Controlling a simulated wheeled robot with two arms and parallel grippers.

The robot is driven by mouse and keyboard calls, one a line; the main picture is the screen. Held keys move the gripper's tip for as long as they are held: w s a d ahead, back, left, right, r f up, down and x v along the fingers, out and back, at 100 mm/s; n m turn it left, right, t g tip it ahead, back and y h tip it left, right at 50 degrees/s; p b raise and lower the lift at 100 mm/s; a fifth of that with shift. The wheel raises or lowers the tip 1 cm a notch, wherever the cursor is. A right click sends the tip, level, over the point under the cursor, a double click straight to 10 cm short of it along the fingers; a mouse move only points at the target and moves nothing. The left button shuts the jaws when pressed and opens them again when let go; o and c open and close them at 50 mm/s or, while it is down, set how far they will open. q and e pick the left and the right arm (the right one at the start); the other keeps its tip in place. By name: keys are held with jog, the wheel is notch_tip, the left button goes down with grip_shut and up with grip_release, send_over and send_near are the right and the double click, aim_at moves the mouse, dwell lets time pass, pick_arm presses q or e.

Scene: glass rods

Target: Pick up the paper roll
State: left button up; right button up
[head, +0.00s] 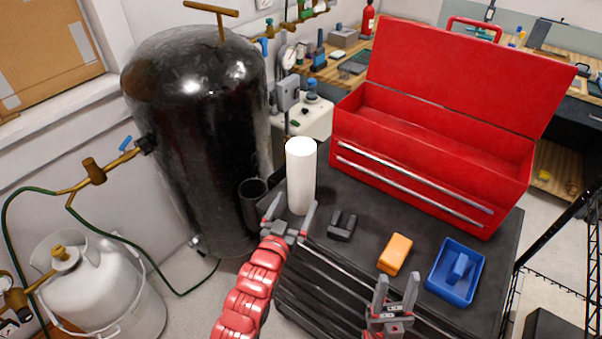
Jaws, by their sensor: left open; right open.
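The paper roll (300,170) is a tall white cylinder. It stands upright at the left corner of the black cart top (350,190). My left gripper (290,212) is open, with its fingers pointing at the lower part of the roll. One finger is to the left of the roll and one is at its lower right. I cannot tell whether the fingers touch it. My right gripper (396,290) is open and empty at the cart's front edge, below the orange block.
A dark holder (342,226), an orange block (395,254) and a blue tray (455,272) lie on the cart. An open red toolbox (430,160) fills its back.

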aim_at(301, 189)
pick_arm(q)
jog(key=shift+w+d, duration=0.1)
jog(key=shift+w, duration=0.3)
jog(key=shift+w+d+r+p, duration=0.2)
jog(key=shift+w+p, duration=0.25)
jog(key=shift+p, duration=0.05)
jog(key=p+x, duration=0.2)
jog(key=x, duration=0.1)
jog(key=shift+w+a, duration=0.1)
jog(key=shift+w+f, duration=0.2)
jog(key=shift+w, duration=0.3)
jog(key=c, duration=1.3)
jog(key=shift+o, duration=0.2)
